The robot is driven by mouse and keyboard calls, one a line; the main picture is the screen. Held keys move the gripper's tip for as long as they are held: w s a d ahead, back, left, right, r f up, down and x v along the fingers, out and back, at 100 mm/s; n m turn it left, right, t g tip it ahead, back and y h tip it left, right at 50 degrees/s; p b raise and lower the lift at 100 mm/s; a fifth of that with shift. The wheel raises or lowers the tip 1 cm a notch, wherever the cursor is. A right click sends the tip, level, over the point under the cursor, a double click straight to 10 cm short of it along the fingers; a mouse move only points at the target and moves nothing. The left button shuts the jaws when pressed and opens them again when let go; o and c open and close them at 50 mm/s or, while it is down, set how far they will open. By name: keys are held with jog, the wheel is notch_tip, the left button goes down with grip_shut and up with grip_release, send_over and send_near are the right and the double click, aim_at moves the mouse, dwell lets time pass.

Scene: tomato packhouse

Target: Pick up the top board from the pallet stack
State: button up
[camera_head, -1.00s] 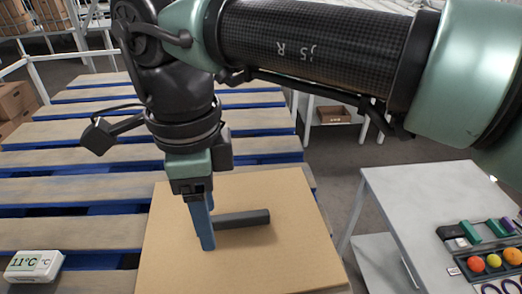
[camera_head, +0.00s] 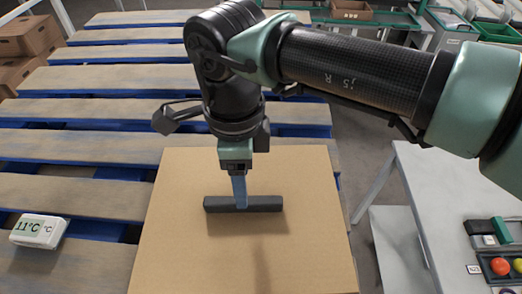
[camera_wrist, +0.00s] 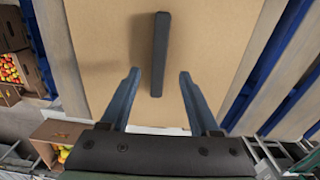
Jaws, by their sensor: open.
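A flat tan board (camera_head: 190,245) lies on the blue and wood pallet (camera_head: 80,150). A dark grey bar-shaped handle (camera_head: 265,203) stands out on the board's top face. My gripper (camera_head: 240,205) points down at the middle of the handle in the head view, where one blue finger covers part of it. In the wrist view the two blue fingers of my gripper (camera_wrist: 158,80) are apart, with the near end of the handle (camera_wrist: 160,50) between and beyond their tips. I cannot tell how high the fingertips are above the board.
A white display reading 11°C (camera_head: 40,231) sits on the pallet at the left. A grey table (camera_head: 440,195) with small coloured items stands at the right. Cardboard boxes (camera_head: 28,38) stand at the back left. A box of tomatoes (camera_wrist: 58,138) shows in the wrist view.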

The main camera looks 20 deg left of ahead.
jog(key=shift+s+f+p, duration=0.1)
jog(key=shift+f+p, duration=0.95)
jog(key=shift+f, duration=1.65)
grip_shut()
